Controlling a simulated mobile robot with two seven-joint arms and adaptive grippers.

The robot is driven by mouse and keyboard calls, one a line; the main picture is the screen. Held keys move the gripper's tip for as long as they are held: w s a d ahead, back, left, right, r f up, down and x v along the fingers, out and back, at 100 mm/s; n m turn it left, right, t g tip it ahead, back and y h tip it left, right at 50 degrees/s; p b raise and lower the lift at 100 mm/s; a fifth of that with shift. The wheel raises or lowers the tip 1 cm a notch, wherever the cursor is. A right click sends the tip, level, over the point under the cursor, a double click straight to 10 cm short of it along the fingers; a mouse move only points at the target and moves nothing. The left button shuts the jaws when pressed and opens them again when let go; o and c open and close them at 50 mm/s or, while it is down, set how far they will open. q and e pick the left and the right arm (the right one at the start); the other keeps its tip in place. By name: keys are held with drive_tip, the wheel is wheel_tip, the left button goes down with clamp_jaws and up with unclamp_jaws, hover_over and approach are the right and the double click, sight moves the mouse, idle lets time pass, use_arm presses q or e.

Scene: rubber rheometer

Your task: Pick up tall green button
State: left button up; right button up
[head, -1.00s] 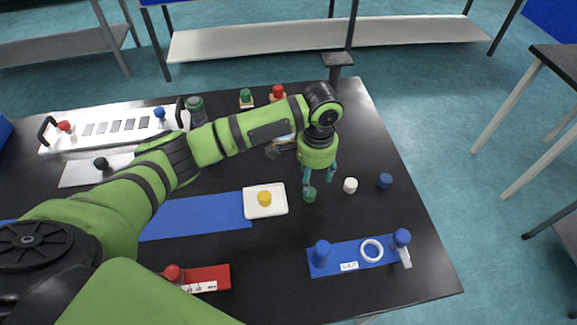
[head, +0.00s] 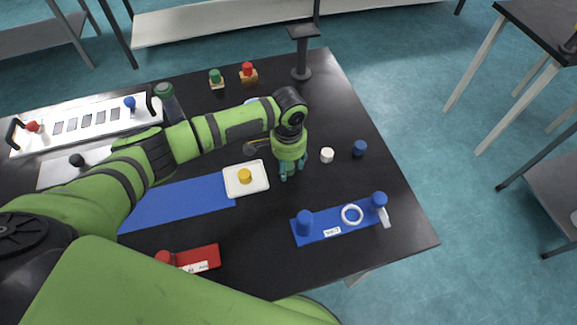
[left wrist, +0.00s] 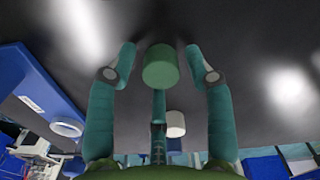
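The tall green button (left wrist: 161,68) is a plain green cylinder, seen between the two fingers of my left gripper (left wrist: 160,50) in the left wrist view. A gap shows on each side of it, so the fingers are open and not pressed on it. In the head view my left gripper (head: 291,171) points down low over the black table, and its fingers mostly hide the button there. My right gripper is not in view.
A white button (head: 327,155) and a blue button (head: 360,148) stand just right of the gripper. A white dish (head: 232,188) with a yellow button (head: 245,176) is to its left. A blue holder (head: 334,233) with a white ring (head: 352,214) lies in front.

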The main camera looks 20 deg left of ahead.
use_arm(q)
drive_tip(key=c, duration=0.5)
drive_tip(key=shift+c, duration=0.2)
drive_tip(key=shift+r, duration=0.1)
